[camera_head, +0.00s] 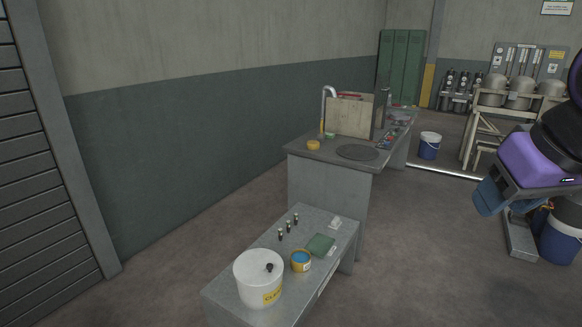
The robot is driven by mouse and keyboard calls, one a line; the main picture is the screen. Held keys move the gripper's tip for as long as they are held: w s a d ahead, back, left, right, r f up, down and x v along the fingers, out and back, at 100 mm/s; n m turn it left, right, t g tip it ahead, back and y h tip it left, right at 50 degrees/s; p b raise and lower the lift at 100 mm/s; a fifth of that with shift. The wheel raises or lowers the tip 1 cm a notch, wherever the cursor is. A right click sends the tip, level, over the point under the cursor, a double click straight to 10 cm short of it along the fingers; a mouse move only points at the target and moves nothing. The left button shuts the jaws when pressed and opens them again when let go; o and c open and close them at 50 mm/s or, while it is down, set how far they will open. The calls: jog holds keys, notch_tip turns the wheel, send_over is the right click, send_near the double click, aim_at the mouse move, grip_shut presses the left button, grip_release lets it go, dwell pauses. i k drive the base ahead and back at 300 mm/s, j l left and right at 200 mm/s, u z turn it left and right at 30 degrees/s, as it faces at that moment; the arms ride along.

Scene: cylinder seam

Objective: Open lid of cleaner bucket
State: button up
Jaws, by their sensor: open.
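The cleaner bucket (257,290) is white, with a yellow label on its front. It stands upright at the near end of a low grey bench. Its white lid (253,262) lies on top and has a small black knob (269,267). The lid looks shut. My gripper (488,197) is at the right side of the view, by the purple part of my arm, far to the right of the bucket and apart from it. It is open, and I see nothing held in it. Its fingertips are hard to make out.
The low bench (228,294) also holds a blue-topped yellow tin (300,261), a green cloth (321,244) and several small dark bottles. A taller counter (325,190) with a tap stands behind. A blue bucket (429,146) is farther back. The floor right of the bench is clear.

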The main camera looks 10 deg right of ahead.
aim_at(259, 267)
jog(key=i+l+z, duration=0.1)
jog(key=i+z, duration=0.55)
jog(key=i+l+u, duration=0.25)
jog(key=i+u, duration=0.25)
jog(key=i+l+u, duration=1.25)
jog(key=l+u, duration=0.15)
jog(key=l, duration=0.5)
